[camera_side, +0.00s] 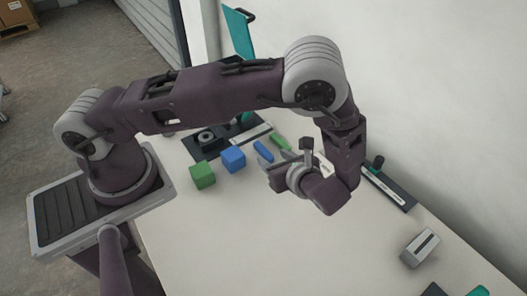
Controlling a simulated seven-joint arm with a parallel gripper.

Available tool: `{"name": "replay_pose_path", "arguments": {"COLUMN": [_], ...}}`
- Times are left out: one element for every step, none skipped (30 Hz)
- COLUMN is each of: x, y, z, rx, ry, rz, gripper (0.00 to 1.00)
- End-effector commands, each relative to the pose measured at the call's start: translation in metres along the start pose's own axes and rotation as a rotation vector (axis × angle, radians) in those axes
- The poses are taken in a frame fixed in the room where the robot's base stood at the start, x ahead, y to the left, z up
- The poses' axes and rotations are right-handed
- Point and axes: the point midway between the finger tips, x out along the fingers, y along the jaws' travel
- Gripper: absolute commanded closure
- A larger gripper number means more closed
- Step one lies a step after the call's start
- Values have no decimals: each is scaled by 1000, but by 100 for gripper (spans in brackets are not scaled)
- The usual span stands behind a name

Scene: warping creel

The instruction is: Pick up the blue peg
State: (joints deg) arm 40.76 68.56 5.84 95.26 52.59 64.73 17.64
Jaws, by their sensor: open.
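The blue peg (263,151) is a small elongated piece lying on the pale table, right of the blue cube and left of a green peg (281,142). My gripper (273,164) is open, with its fingers just in front of and to the right of the blue peg in the picture. Nothing shows between the fingers. How high the fingers are above the table is hard to tell from this view.
A blue cube (232,159) and a green cube (203,175) stand left of the peg. A dark fixture (205,142) is behind them. A dark strip (389,188) and a grey slotted block (420,248) lie to the right. The table's front middle is clear.

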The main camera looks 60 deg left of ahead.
Motion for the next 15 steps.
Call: {"name": "replay_pose_path", "arguments": {"x": [4, 7, 12, 16, 20, 26, 31, 36, 44, 51, 56, 63, 67, 71, 74], "y": [0, 0, 0, 0, 0, -1, -1, -2, -2, -3, -4, -3, -4, -4, -4], "z": [-4, -5, -5, -5, -4, -4, -3, -2, -1, 0, 1, 0, 1, 1, 1], "rx": [20, 27, 29, 29, 28, 28, 27, 27, 26, 26, 26, 27, 27, 26, 25], "ry": [-14, -18, -20, -20, -20, -19, -19, -20, -18, -18, -18, -18, -18, -18, -17], "rz": [-9, -12, -12, -12, -11, -11, -9, -9, -8, -7, -7, -8, -8, -8, -9], "gripper": [51, 51, 51, 51, 51, 51, 51, 51, 51, 51, 51, 51, 51, 51, 51]}}
